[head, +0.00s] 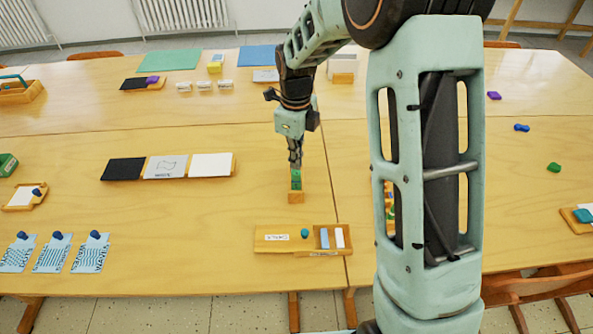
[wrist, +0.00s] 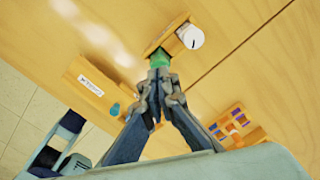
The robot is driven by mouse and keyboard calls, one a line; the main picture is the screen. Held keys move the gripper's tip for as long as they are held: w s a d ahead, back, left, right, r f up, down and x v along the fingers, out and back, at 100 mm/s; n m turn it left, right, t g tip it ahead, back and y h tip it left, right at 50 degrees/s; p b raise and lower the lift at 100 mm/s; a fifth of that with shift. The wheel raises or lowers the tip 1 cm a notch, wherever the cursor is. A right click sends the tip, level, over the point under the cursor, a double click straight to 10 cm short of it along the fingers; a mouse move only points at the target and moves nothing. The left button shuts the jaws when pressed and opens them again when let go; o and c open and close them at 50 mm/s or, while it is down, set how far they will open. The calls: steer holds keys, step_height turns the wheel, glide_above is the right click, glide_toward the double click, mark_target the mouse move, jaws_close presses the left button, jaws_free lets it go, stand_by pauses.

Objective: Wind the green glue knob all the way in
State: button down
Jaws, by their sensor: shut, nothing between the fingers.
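The green glue knob (head: 296,181) shows on a small wooden block (head: 296,198) near the middle of the front table. In the wrist view the green knob (wrist: 158,58) lies just beyond my fingertips, beside the wooden block (wrist: 165,36) and a white round part (wrist: 190,37) with a dark mark. My gripper (head: 295,166) points down above the knob, its fingers shut and empty. In the wrist view the fingertips (wrist: 159,76) meet right by the knob and partly cover it. I cannot tell whether they touch it, or how far it is wound in.
A wooden tray (head: 268,248) with a teal knob and blue and white bars lies in front. Another tray (wrist: 252,138) with coloured pieces is mostly behind my arm in the head view. Three panels (head: 165,167) lie left; bare table surrounds the block.

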steer(key=shift+f+b, duration=0.8)
steer(key=shift+f, duration=0.3)
stand_by(0.3)
steer(key=shift+r, duration=0.15)
steer(key=shift+r+p, duration=0.35)
steer(key=shift+r, duration=0.05)
steer(key=c, duration=1)
jaws_free()
steer(key=shift+o, duration=0.2)
